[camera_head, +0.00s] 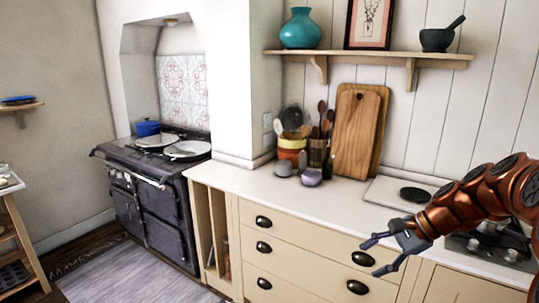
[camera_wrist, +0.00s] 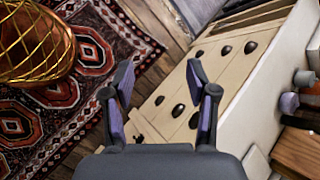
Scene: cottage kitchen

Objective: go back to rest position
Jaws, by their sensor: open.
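My gripper (camera_head: 376,256) is at the lower right of the head view, at the end of my copper-coloured arm. It hangs in front of the drawer fronts, near the counter's front edge. In the wrist view my gripper (camera_wrist: 160,85) has its two fingers spread apart, with nothing between them. The drawers (camera_wrist: 190,90) show beyond the fingers there. The gripper is open and empty.
A white counter (camera_head: 240,188) carries utensil pots (camera_head: 292,150), cutting boards (camera_head: 357,130) and a black round item (camera_head: 415,194). A dark stove (camera_head: 150,200) stands left. In the wrist view, a gold wire basket (camera_wrist: 35,42) is above a red patterned rug (camera_wrist: 110,45).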

